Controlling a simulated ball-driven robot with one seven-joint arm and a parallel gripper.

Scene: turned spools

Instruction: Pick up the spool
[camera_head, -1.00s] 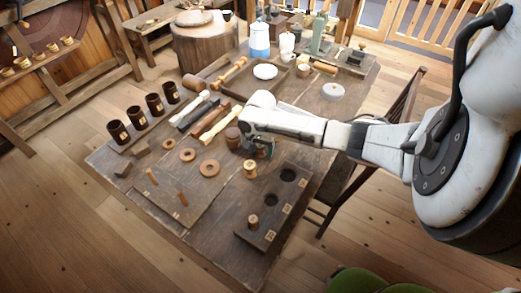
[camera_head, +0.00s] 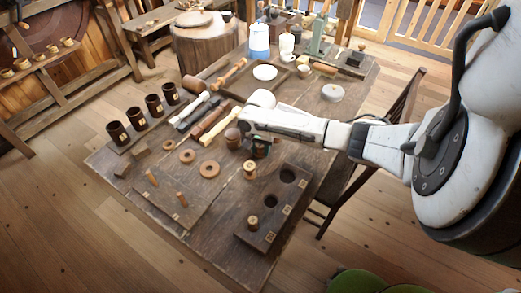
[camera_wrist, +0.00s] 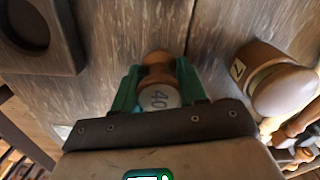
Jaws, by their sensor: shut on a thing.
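The spool (camera_wrist: 158,78) is a small turned wooden piece with a pale end marked "40". In the wrist view it sits between the two teal fingers of my gripper (camera_wrist: 157,88), which are shut on its sides. In the head view my gripper (camera_head: 258,148) is over the table, just behind the small spool (camera_head: 250,169), which stands near the holed board. I cannot tell whether the spool touches the table or is slightly above it.
A dark board (camera_head: 270,215) with round holes and another spool (camera_head: 252,222) lies in front. A rounded brown wooden piece (camera_head: 232,138) stands close to my gripper on its left.

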